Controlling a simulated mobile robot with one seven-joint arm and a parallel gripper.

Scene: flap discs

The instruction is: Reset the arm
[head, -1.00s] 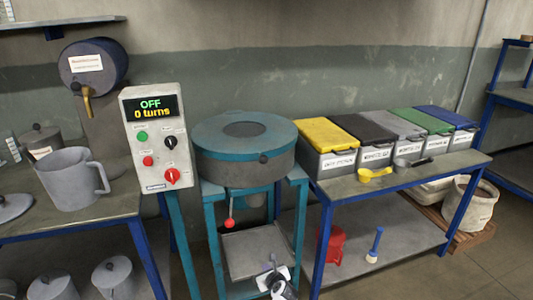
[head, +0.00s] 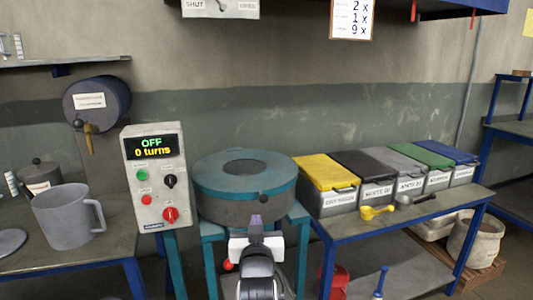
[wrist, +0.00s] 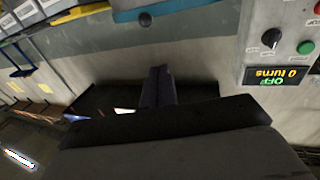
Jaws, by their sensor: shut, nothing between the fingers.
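My gripper (head: 256,220) is in the lower middle of the head view, in front of the grey drum with a teal lid (head: 244,180). Its fingers are together, with nothing between them. In the wrist view the shut fingers (wrist: 158,72) point at the drum's side, and the picture is upside down. My arm below the gripper covers part of the drum's stand. I cannot tell the gap between gripper and drum.
A control panel (head: 153,178) reading OFF, 0 turns stands left of the drum. A grey jug (head: 68,218) stands on the left table. A shelf (head: 455,8) hangs at top right.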

